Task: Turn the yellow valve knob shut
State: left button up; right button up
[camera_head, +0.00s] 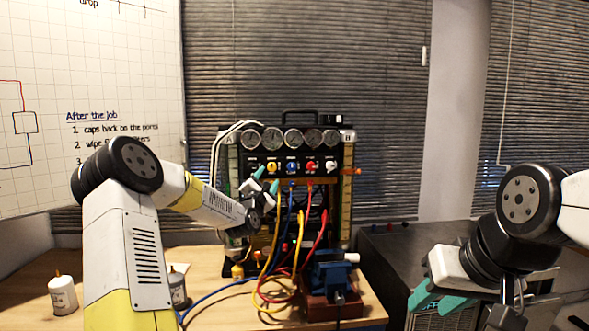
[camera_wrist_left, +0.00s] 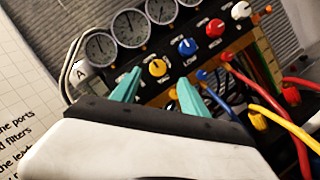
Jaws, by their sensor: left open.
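The yellow valve knob (camera_head: 271,167) is on the black front panel of the gauge rig (camera_head: 346,150), in a row with blue, red and white knobs. It also shows in the left wrist view (camera_wrist_left: 157,68), with a dark mark on its face. My left gripper (camera_head: 267,179) is open, its teal fingers pointing at the panel just below the yellow knob. In the left wrist view the fingers lie on either side of the line to the knob, and I see no contact. My right gripper (camera_head: 440,302) is far right, away from the rig; its teal fingers look apart.
Above the knobs is a row of dial gauges (camera_head: 293,138). Yellow, red and blue hoses (camera_head: 319,229) hang below the panel. A blue vise (camera_head: 328,277) stands on the bench. A dark cabinet (camera_head: 390,260) is at right.

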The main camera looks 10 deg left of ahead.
aim_at(272, 168)
pick_arm(q)
jog(key=x, duration=0.8)
jog(key=shift+a, duration=0.15)
grip_shut()
